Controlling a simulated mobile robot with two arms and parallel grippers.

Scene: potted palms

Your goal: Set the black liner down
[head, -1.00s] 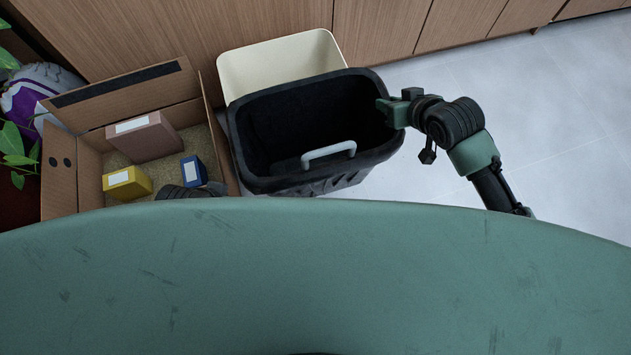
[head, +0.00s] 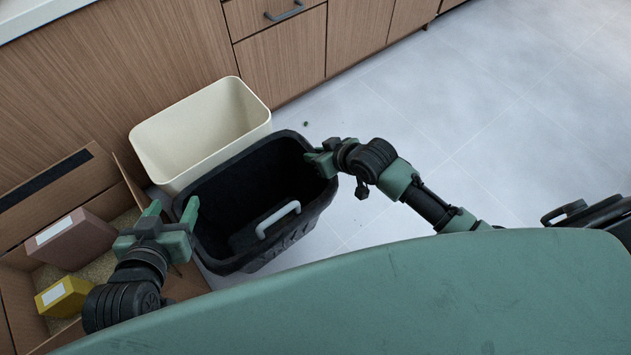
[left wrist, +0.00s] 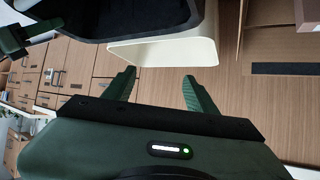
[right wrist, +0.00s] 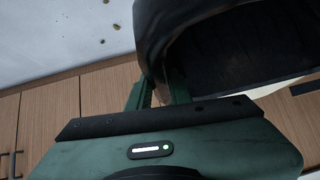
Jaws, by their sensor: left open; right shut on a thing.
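The black liner (head: 213,258), an open tub with a grey handle (head: 279,219), is at the middle left of the head view, in front of the cream bin (head: 200,135). My right gripper (head: 319,161) is shut on its right rim; the right wrist view shows the fingers (right wrist: 160,88) at the rim of the liner (right wrist: 150,25). My left gripper (head: 173,212) is open and empty by the liner's left side. In the left wrist view, its fingers (left wrist: 156,84) are apart, with the liner (left wrist: 110,20) beyond. I cannot tell whether the liner touches the floor.
A cardboard box (head: 62,193) with a brown carton (head: 72,240) and a yellow carton (head: 63,297) stands at the left. Wooden cabinets (head: 280,60) line the back. The pale tiled floor (head: 480,120) is free to the right, apart from a small dark speck (head: 305,124).

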